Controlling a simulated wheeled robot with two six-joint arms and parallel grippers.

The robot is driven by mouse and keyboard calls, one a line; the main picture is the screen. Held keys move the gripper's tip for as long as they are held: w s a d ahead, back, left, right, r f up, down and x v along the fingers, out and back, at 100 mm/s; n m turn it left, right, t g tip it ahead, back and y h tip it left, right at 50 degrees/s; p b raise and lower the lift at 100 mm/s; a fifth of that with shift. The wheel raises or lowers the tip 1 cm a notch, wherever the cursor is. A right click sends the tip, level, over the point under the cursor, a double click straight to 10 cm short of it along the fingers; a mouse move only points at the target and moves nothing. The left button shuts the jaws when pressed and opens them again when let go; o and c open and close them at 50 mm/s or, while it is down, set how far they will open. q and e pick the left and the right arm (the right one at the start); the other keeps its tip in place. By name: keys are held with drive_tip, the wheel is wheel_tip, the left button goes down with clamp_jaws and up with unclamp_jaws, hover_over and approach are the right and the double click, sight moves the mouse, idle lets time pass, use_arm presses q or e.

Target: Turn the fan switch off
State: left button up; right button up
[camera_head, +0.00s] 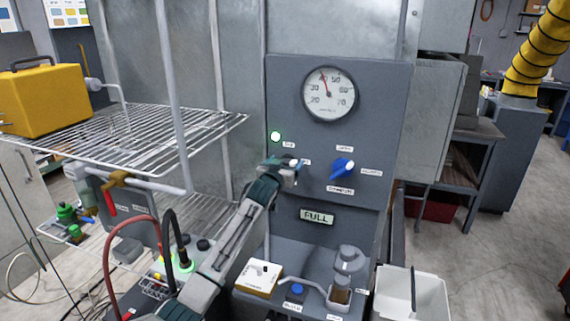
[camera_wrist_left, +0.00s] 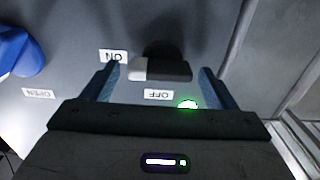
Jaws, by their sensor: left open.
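The fan switch (camera_wrist_left: 162,68) is a dark round knob with a bar handle, white at one end, on the grey panel (camera_head: 285,90). In the left wrist view its white end points left toward the ON label (camera_wrist_left: 114,56); the OFF label (camera_wrist_left: 158,95) lies just below the handle. A green lamp (camera_head: 275,136) near the switch is lit. My left gripper (camera_wrist_left: 160,72) is open, one finger on each side of the handle, with gaps showing. In the head view this gripper (camera_head: 281,166) covers most of the switch. My right gripper is out of view.
A blue knob (camera_head: 342,168) sits to the right on the panel, below a round gauge (camera_head: 329,93). A FULL sign (camera_head: 317,216) is lower. A wire shelf (camera_head: 130,140) with a yellow case (camera_head: 42,98) stands left. A white bin (camera_head: 412,296) is at lower right.

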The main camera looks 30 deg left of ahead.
use_arm(q)
drive_tip(key=c, duration=1)
